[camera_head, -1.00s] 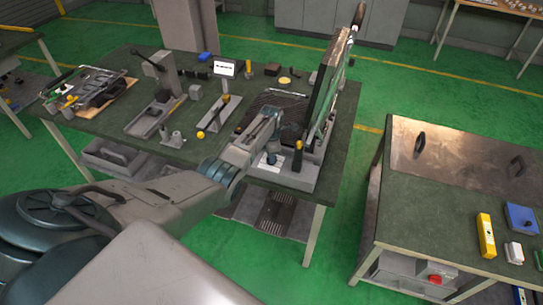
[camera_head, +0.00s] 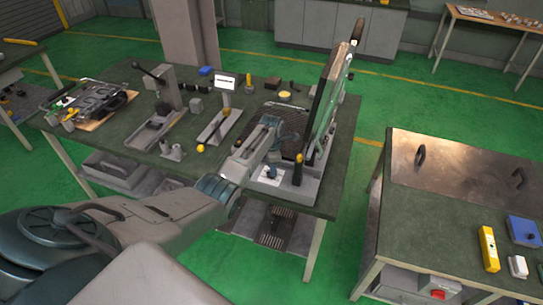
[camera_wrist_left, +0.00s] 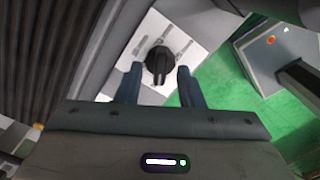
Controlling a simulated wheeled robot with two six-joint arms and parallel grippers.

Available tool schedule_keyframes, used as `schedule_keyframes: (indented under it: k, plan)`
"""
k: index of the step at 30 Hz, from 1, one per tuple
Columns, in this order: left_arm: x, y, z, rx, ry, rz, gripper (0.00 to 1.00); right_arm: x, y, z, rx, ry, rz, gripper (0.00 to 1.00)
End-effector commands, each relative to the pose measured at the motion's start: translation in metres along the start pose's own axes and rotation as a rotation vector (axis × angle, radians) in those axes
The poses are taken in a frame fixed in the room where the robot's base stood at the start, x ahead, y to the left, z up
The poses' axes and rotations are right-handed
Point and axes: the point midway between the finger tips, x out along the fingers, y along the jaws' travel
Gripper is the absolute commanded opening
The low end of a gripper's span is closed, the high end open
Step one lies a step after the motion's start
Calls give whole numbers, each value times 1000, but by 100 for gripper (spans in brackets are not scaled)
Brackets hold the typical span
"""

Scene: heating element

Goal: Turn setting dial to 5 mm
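The setting dial (camera_wrist_left: 159,62) is a black round knob with a pointer-like grip on a white plate (camera_wrist_left: 185,27) with printed marks, in the left wrist view. My left gripper (camera_wrist_left: 159,80) is open, its two dark blue fingers to the left and right of the knob's lower part, with visible gaps on both sides. I cannot tell how deep the fingertips reach. In the head view, the white plate (camera_head: 271,175) is on the front of the heating machine (camera_head: 292,190), and my left gripper (camera_head: 275,157) is just above it. The scale values are too small to read. My right gripper is not in view.
A lever with a yellow knob (camera_head: 299,158) stands just right of the plate. A tall upright panel (camera_head: 328,100) rises behind it. Other devices stand to the left on the green bench (camera_head: 105,145). A second table (camera_head: 440,215) stands at the right, across a green floor gap.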

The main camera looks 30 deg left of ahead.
Motion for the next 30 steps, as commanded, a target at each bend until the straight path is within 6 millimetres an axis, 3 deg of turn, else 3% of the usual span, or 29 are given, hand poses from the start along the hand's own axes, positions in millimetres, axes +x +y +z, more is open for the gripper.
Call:
schedule_keyframes:
  k: [10, 15, 30]
  plan:
    - [-62, 1, 0, 1, -2, 6, 35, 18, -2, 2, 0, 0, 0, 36]
    - [-84, 0, 0, 0, -1, 3, 35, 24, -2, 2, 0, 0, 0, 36]
    - [-92, 0, 0, 0, 1, 1, 35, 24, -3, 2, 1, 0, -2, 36]
